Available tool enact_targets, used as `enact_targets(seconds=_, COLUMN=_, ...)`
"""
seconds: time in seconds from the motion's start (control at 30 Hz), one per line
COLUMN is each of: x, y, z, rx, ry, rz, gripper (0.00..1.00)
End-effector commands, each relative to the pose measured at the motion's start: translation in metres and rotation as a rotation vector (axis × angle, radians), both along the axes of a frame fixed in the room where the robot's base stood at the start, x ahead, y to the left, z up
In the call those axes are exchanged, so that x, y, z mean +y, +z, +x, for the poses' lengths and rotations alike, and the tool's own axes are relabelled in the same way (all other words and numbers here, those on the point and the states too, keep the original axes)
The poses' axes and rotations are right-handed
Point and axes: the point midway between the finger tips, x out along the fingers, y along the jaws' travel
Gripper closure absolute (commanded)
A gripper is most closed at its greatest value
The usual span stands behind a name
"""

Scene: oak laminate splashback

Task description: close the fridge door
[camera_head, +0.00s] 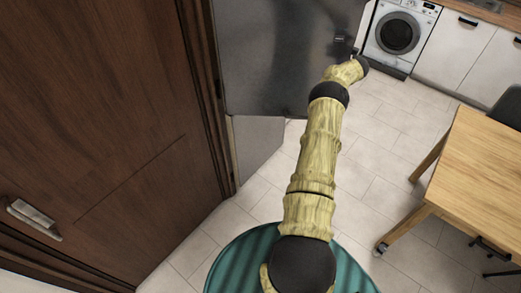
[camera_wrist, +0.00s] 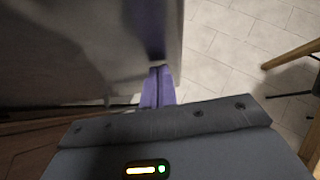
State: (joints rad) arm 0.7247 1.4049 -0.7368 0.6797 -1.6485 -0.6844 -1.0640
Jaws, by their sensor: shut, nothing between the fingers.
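The fridge door looks to be the large dark grey metallic panel (camera_head: 275,60) at the top middle of the head view, beside the tall brown wooden front. How far it stands open I cannot tell. In the wrist view a grey panel (camera_wrist: 70,50), likely the same door, fills the upper left. My gripper (camera_head: 342,45) is at the panel's right part in the head view, partly hidden by my wrist. Its purple fingers (camera_wrist: 158,86) are together and empty in the wrist view, close to the panel's lower right edge. Whether they touch it is unclear.
A brown wooden front with a metal handle (camera_head: 34,219) stands at the left. A lighter grey panel (camera_head: 258,142) is below the fridge door. A washing machine (camera_head: 396,36) and white cabinets (camera_head: 464,45) are at the back right. A wooden table (camera_head: 485,160) stands right. Tiled floor between is clear.

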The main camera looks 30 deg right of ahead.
Motion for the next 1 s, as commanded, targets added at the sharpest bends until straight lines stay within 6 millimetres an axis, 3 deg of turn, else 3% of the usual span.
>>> enact_targets(seconds=0.4, x=-0.013, y=0.000, z=-0.006, rx=0.000, ry=-0.010, rz=0.000, gripper=1.00)
enact_targets(seconds=1.0, x=-0.012, y=0.001, z=-0.006, rx=0.000, ry=-0.011, rz=0.001, gripper=1.00)
